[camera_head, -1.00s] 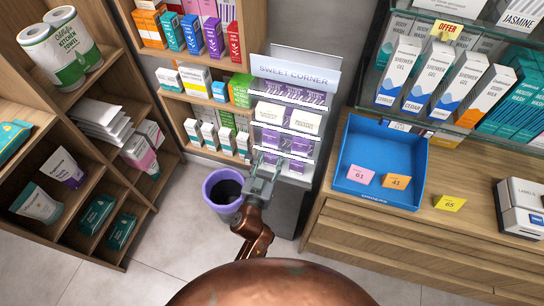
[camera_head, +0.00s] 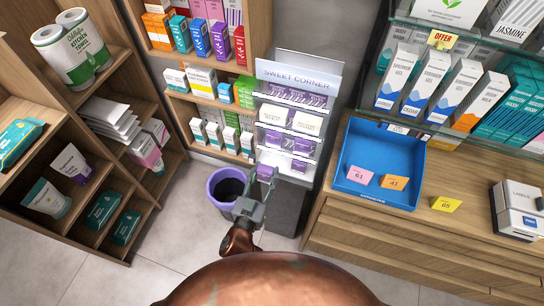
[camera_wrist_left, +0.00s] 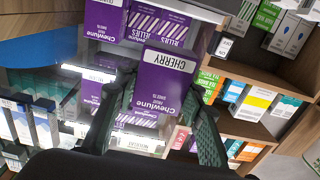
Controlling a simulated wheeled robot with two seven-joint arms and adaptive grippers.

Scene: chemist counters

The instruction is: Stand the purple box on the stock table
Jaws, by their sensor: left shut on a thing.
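My left gripper (camera_head: 261,189) is in front of the lower part of the sweet display, shut on a small purple box (camera_head: 265,172). In the left wrist view the purple box (camera_wrist_left: 166,80), with "CHERRY" and "Chewlune" lettering upside down, sits between the two green fingers (camera_wrist_left: 160,108). More purple boxes (camera_head: 299,165) stand on the display's shelves. My right gripper is not in view. I cannot make out which surface is the stock table.
The white "SWEET CORNER" display (camera_head: 298,78) stands between wooden shelves and a wooden counter (camera_head: 335,216) with a blue tray (camera_head: 372,200) on it. A purple bin (camera_head: 217,200) stands on the floor left of my gripper. Bare tiled floor (camera_head: 160,245) shows in front of the bin.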

